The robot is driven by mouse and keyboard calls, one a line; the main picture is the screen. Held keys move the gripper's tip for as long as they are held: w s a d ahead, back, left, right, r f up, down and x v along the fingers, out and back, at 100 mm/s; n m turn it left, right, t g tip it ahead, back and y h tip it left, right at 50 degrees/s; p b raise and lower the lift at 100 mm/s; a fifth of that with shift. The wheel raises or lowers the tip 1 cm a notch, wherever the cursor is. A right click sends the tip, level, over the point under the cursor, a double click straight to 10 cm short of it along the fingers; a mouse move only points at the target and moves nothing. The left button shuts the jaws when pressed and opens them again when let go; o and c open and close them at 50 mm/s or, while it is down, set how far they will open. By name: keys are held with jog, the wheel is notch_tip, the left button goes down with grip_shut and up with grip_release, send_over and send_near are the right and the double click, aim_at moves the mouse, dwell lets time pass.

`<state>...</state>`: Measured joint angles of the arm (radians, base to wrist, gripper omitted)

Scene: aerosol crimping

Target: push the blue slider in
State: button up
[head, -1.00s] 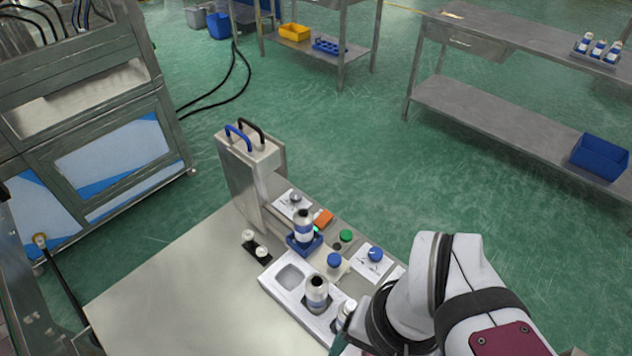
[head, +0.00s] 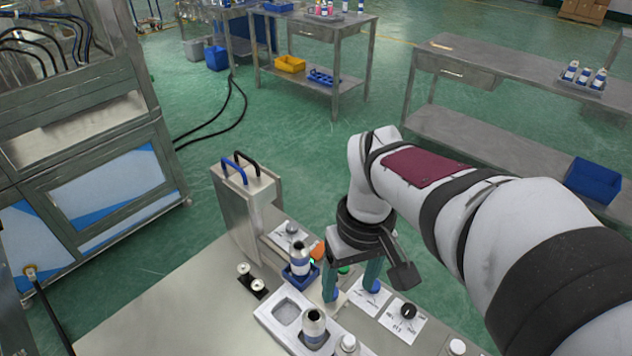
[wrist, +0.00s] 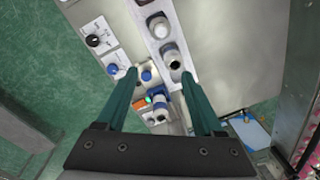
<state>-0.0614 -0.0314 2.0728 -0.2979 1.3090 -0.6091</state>
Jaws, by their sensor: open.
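The blue slider's holder (head: 313,277) carries an upright silver bottle with a blue-white label (head: 299,259), in front of the grey column. A round blue knob (wrist: 146,76) sits on a pale bar beside the holder. In the head view this knob (head: 335,294) is partly hidden by a teal finger. My gripper (head: 350,292) is open and empty, pointing down above the knob area. In the wrist view the knob shows between the fingertips of my gripper (wrist: 160,76), nearer the left one; I cannot tell whether they touch.
A second blue knob (wrist: 112,69) on a white label plate and a black dial (head: 408,311) are close by. A white tray (head: 268,316) holds another bottle (head: 314,325). The column (head: 243,205) has blue and black handles. An orange block (head: 318,250) is near the holder.

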jog(key=w+a+f+n, duration=0.1)
jog(key=w+f+n, duration=0.15)
jog(key=w, duration=0.25)
jog(key=w+f+n, duration=0.1)
jog(key=w+n, duration=0.2)
jog(key=w, duration=0.2)
send_over(314, 283)
jog(key=s+d, duration=0.4)
jog(key=shift+h, duration=0.4)
jog(key=f, duration=1.5)
jog(key=shift+s+a+f, duration=0.15)
jog(key=shift+a+f, duration=0.1)
jog(key=shift+f, duration=0.05)
grip_shut()
